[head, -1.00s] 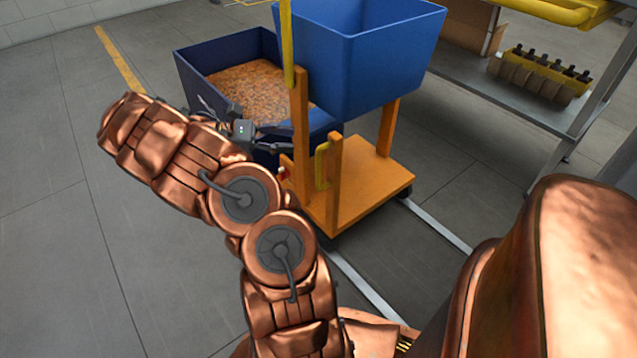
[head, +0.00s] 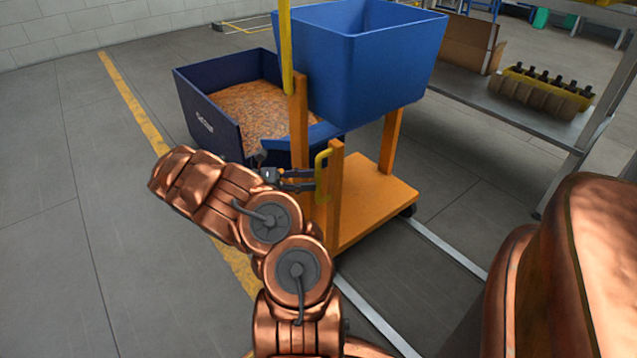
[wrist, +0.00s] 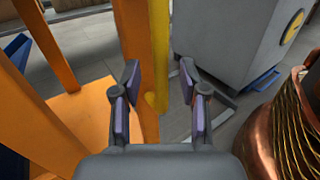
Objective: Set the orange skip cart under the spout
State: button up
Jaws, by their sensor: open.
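The orange cart (head: 372,200) stands on the grey floor, with a blue skip (head: 372,62) held up on its orange posts. A yellow handle (head: 321,172) is fixed to its near post. My gripper (head: 314,181) is open beside this handle, its fingers pointing right in the head view. In the wrist view the yellow handle (wrist: 159,55) and the edge of the orange post (wrist: 133,40) lie between and just beyond the spread fingertips (wrist: 160,72). I cannot tell whether a finger touches them. I cannot make out a spout in either view.
A dark blue bin (head: 205,118) of amber bits stands behind the cart at left. Pale rails (head: 440,245) run along the floor. A grey cabinet (wrist: 220,40) shows in the wrist view.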

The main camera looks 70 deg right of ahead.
aim_at(319, 198)
jog(key=shift+b+x, duration=0.4)
jog(key=shift+x, duration=1.3)
grip_shut()
